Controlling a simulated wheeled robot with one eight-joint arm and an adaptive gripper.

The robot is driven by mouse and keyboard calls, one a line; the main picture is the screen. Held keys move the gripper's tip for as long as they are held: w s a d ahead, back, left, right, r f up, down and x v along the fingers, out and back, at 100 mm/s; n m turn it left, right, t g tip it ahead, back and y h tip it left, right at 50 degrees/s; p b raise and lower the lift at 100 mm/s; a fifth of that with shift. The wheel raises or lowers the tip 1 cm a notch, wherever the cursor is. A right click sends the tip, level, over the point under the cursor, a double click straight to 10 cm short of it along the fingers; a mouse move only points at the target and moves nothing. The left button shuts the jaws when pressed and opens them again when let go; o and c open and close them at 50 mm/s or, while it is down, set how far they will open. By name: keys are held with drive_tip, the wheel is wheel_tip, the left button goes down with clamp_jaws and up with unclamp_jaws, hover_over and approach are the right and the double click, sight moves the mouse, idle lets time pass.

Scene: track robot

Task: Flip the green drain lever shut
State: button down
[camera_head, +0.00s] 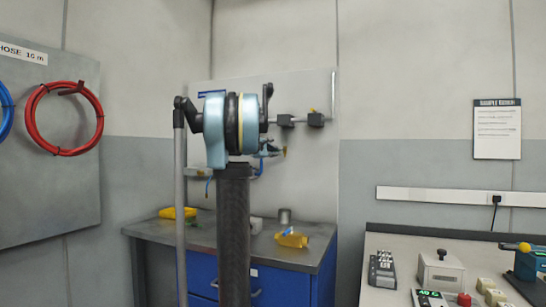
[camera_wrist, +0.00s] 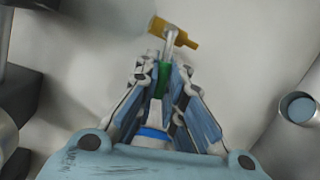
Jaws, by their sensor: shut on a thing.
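In the wrist view my gripper (camera_wrist: 161,76) has its two fingers closed in from both sides on a narrow green piece, which I take to be the green drain lever (camera_wrist: 161,84). Most of the lever is hidden by the fingers. A silver stem (camera_wrist: 170,45) with a yellow-brown crosspiece (camera_wrist: 176,33) shows just beyond the fingertips. A blue band (camera_wrist: 152,132) lies below, between the finger linkages. In the head view my gripper (camera_head: 272,151) is small and partly behind my arm, in front of the pale panel; the lever cannot be made out there.
A pale upright panel (camera_head: 318,160) carries a pipe with dark fittings (camera_head: 300,120). Below it, a blue cabinet (camera_head: 273,285) has yellow items (camera_head: 292,239) and a metal cup (camera_head: 285,215) on top. A cylinder (camera_wrist: 298,108) stands right of my gripper.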

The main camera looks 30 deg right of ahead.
drive_tip(key=shift+r+m+y, duration=0.4)
drive_tip(key=shift+r+m, duration=0.1)
drive_tip(key=shift+m, duration=0.6)
drive_tip(key=c, duration=1.7)
unclamp_jaws()
